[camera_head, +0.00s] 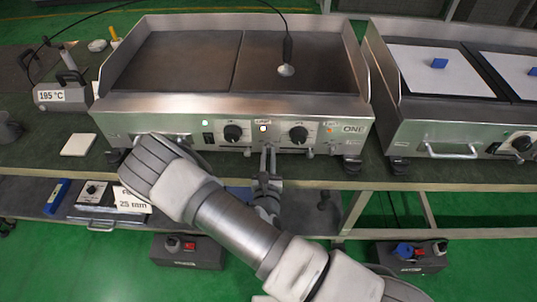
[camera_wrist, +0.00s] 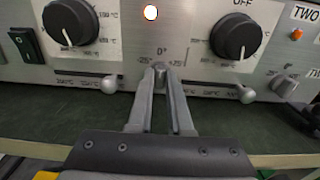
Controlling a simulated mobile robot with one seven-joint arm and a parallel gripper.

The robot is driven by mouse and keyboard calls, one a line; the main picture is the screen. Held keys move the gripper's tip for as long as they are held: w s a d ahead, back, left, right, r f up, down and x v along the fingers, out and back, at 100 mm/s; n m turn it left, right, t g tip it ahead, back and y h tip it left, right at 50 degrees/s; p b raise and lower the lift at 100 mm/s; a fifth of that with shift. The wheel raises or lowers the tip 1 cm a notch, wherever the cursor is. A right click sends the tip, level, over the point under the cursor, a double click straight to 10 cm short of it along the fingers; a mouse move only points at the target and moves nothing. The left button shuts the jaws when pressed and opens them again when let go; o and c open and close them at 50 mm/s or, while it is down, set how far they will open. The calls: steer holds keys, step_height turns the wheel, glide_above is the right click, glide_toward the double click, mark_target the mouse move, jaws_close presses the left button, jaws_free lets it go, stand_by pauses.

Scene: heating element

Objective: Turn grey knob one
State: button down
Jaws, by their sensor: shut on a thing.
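A small grey knob (camera_wrist: 159,68) sits low on the steel front panel of the griddle, between two black dials. Marks around it read about -25° and +25°. My gripper (camera_wrist: 160,76) is shut on this knob, with one finger on each side, and the fingers cover most of it. In the head view my gripper (camera_head: 268,153) reaches up to the middle of the panel; the knob is too small to make out there. Another small grey knob (camera_wrist: 285,86) is at the right of the wrist view, below a label reading TWO.
Black dials flank my fingers at left (camera_wrist: 70,22) and right (camera_wrist: 235,37). Small silver levers (camera_wrist: 109,84) (camera_wrist: 246,94) stick out below them. A white lamp (camera_wrist: 150,12) glows above. A second griddle (camera_head: 455,115) stands at right, with shelf items below the bench.

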steer(key=shift+r+n+p, duration=0.1)
steer(key=shift+n+p, duration=0.3)
steer(key=shift+p, duration=0.1)
steer(key=shift+n+p, duration=0.65)
steer(key=shift+n, duration=0.05)
steer(key=n+p, duration=0.2)
steer(key=n, duration=0.1)
steer(key=n+p, duration=0.3)
steer(key=n, duration=0.3)
steer(key=shift+a+n, duration=0.1)
steer(key=shift+n, duration=0.2)
steer(key=shift+f, duration=0.2)
steer(key=c, duration=0.8)
jaws_free()
steer(key=shift+c, duration=0.2)
steer(key=shift+s, duration=0.1)
